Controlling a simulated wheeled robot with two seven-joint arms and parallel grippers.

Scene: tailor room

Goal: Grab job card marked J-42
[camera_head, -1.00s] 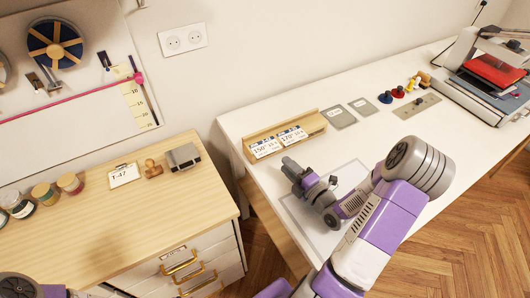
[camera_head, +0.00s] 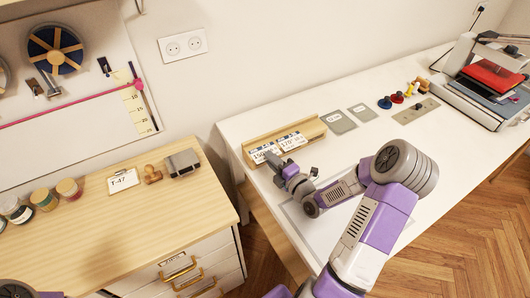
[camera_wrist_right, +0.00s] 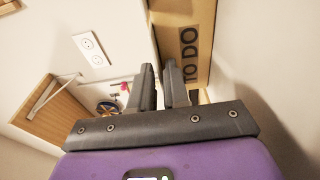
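A wooden rack (camera_head: 312,127) on the white table holds two white printed cards, a left card (camera_head: 263,151) and a right card (camera_head: 292,141). Their job numbers are too small to read. My right gripper (camera_head: 279,168) is just in front of the rack, near the left card, and partly covers it. In the right wrist view its two fingers (camera_wrist_right: 160,82) stand apart with nothing between them. The wooden surface marked TO DO (camera_wrist_right: 200,50) is beyond and right of them; no card is clear there. My left gripper is out of view.
Two grey cards (camera_head: 340,122) (camera_head: 362,113) lie right of the rack, with coloured knobs (camera_head: 397,97) and a press (camera_head: 485,85) farther right. The wooden cabinet (camera_head: 90,235) at left carries a tag (camera_head: 123,181), a stamp (camera_head: 152,174) and several jars (camera_head: 44,199).

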